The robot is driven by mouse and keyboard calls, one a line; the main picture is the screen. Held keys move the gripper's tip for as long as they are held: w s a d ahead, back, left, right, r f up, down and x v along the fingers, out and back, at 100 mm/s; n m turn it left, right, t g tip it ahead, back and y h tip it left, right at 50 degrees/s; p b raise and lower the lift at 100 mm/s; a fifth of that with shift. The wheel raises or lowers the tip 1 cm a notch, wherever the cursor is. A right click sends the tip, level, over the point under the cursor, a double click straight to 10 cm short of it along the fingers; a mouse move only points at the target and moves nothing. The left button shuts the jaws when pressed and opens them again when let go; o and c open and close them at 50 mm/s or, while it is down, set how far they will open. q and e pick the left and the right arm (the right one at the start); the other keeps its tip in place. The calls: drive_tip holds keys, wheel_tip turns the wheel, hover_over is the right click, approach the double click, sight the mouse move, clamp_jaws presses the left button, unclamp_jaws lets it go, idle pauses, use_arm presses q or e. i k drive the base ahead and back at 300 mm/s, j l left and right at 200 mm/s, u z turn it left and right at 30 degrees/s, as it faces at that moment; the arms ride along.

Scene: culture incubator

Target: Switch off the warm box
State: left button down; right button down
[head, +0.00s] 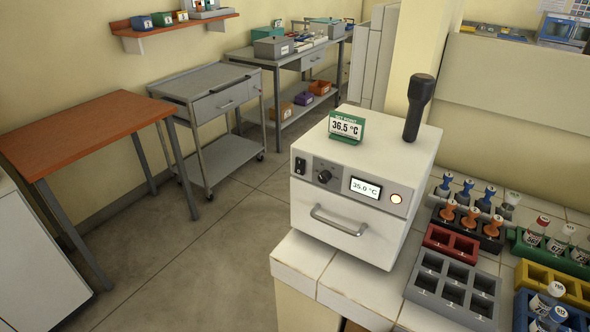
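The warm box (335,222) is a white box standing on the tiled counter, right of centre. Its front panel has a black rocker switch (299,166) at the left, a black knob (324,176), a display (365,188) reading 35.0 °C and a round light (396,198) that looks lit, pale with a red rim. Which way the switch is tipped is too small to tell. A bar handle (338,221) crosses the closed front below. Neither of my grippers is in view.
A green sign (346,126) reading 36.5 °C and an upright black torch-like object (419,106) stand on the box. To its right are a grey rack (427,284), a red rack (437,240) and several vial racks. The floor (215,250) at left is clear, beside an orange-topped table (90,125).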

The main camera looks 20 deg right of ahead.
sight(300, 163)
drive_tip(key=z, duration=0.35)
drive_tip(key=i+j+z, duration=0.3)
drive_tip(key=j+z, duration=0.25)
drive_tip(key=j, duration=0.15)
drive_tip(key=i+j+z, duration=0.15)
drive_tip(key=j+z, duration=0.15)
drive_tip(key=j, duration=0.15)
drive_tip(key=i+j, duration=0.1)
drive_tip(key=j, duration=0.3)
drive_tip(key=i+j, duration=0.1)
drive_tip(key=j, duration=0.35)
drive_tip(key=j+z, duration=0.1)
drive_tip(key=j, duration=0.3)
drive_tip(key=i, duration=0.05)
